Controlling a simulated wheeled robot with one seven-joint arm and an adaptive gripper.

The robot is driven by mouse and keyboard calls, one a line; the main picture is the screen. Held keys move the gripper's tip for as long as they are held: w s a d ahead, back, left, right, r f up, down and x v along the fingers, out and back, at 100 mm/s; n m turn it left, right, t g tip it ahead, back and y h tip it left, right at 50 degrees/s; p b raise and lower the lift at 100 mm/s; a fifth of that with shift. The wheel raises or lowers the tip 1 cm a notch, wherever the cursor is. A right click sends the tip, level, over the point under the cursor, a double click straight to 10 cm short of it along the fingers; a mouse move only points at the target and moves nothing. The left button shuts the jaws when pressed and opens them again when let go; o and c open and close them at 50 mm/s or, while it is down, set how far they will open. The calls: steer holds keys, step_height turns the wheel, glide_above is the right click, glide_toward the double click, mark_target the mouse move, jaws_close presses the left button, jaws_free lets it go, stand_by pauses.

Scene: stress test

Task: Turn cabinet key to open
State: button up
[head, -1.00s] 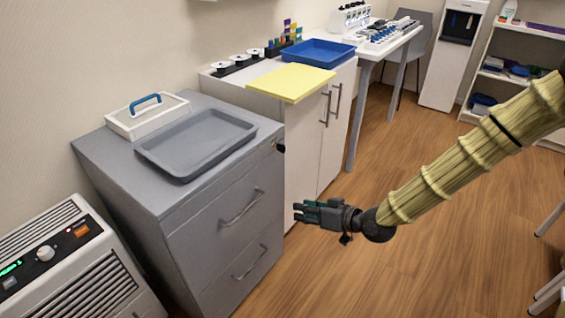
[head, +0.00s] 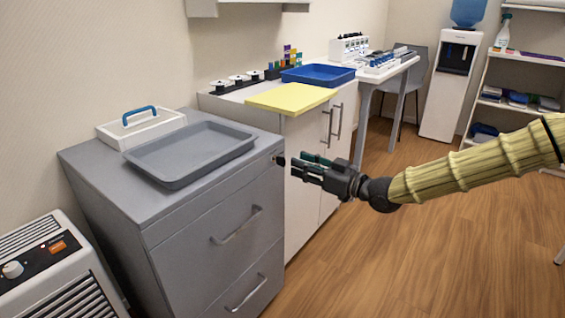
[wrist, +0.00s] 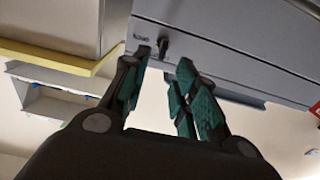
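The grey cabinet (head: 215,225) with drawers stands at the left in the head view. Its small black key (head: 280,161) sticks out near the top right corner of the front. In the wrist view the key (wrist: 163,47) shows upright on the grey face, beside small dark lettering. My gripper (head: 296,168) is just right of the key in the head view. In the wrist view my gripper (wrist: 165,75) is open, its green-padded fingers apart, with the key beyond the tips and between them. I see no contact with the key.
A grey tray (head: 170,172) and a white caddy with a blue handle (head: 115,137) sit on the cabinet. A white cupboard (head: 310,190) with a yellow board (head: 270,105) and blue tray (head: 345,80) stands beside it. Open wooden floor (head: 420,260) lies to the right.

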mark_target(284, 158)
steer(key=b+x, duration=0.1)
steer(key=x, duration=0.6)
steer(key=shift+w+a+b, duration=0.1)
steer(key=shift+b, duration=0.3)
steer(key=shift+c, duration=0.2)
jaws_close()
